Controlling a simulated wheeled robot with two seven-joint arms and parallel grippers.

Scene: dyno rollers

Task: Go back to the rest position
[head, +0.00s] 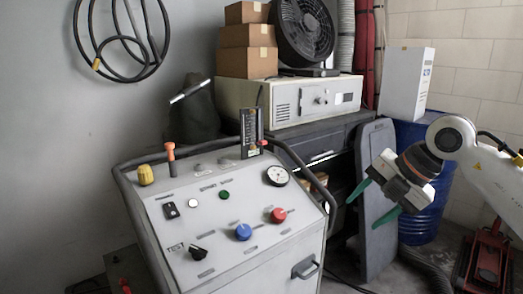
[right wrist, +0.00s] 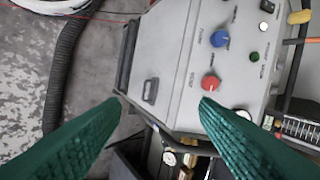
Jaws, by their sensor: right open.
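My right gripper (head: 373,204) has green fingers and is at the right of the head view, beside the grey control console (head: 215,255) and apart from it. Its jaws are open and nothing is between them. In the right wrist view the two green fingers (right wrist: 160,103) stand wide apart, with the console (right wrist: 170,60) beyond them. The console carries a blue knob (head: 243,232), a red knob (head: 279,215), a green button (head: 224,195), a black knob (head: 198,252) and a round gauge (head: 276,176). My left gripper is in neither view.
A blue barrel (head: 425,215) and a grey panel (head: 378,225) stand behind my right gripper. A red jack (head: 490,262) is at the lower right. A cabinet with a beige unit (head: 300,100), boxes (head: 247,62) and a black fan (head: 305,30) is behind. A corrugated hose (right wrist: 62,70) lies on the floor.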

